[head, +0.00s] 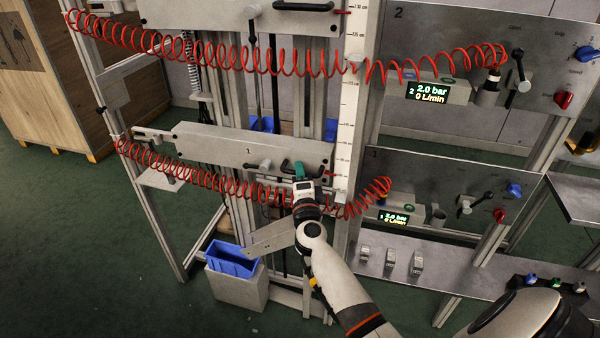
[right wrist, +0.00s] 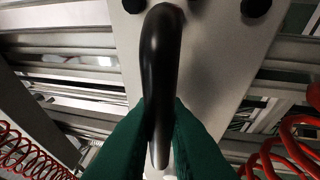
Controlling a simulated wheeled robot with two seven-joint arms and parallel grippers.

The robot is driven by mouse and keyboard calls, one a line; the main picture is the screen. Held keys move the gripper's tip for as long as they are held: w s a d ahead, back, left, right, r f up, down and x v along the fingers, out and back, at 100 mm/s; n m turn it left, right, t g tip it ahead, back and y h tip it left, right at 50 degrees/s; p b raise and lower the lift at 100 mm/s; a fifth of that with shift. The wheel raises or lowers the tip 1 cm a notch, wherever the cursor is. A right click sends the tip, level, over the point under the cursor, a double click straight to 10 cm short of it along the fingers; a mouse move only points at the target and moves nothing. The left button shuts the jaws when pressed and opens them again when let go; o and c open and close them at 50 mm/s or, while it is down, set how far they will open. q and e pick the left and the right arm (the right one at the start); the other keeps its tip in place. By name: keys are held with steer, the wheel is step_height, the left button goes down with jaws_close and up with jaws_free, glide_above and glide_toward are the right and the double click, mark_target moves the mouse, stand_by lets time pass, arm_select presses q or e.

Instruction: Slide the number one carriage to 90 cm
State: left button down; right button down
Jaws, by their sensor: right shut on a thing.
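The number one carriage (head: 218,146) is a pale grey plate marked "1", lying across the vertical rails in the middle of the head view. Its black handle (head: 290,167) is near its right end. My right gripper (head: 301,172) has green fingers closed around this handle; the right wrist view shows the dark handle (right wrist: 162,60) between both fingers. A white vertical scale (head: 347,130) stands just right of the carriage. A small red pointer (head: 329,174) sits at the carriage's right end; the reading beside it is too small to tell. My left gripper is not in view.
A second carriage (head: 230,14) with its own handle hangs above. Red coiled hoses (head: 200,182) stretch across the front of the carriages. Two panels show 2.0 bar, the lower one (head: 400,200) at right. A blue bin (head: 232,260) stands low on a pale block.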

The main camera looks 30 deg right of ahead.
steer(key=shift+r, duration=0.15)
steer(key=c, duration=1.5)
jaws_free()
steer(key=shift+o, duration=0.2)
steer(key=shift+f, duration=0.2)
steer(key=v, duration=1.2)
steer(key=shift+b, duration=0.3)
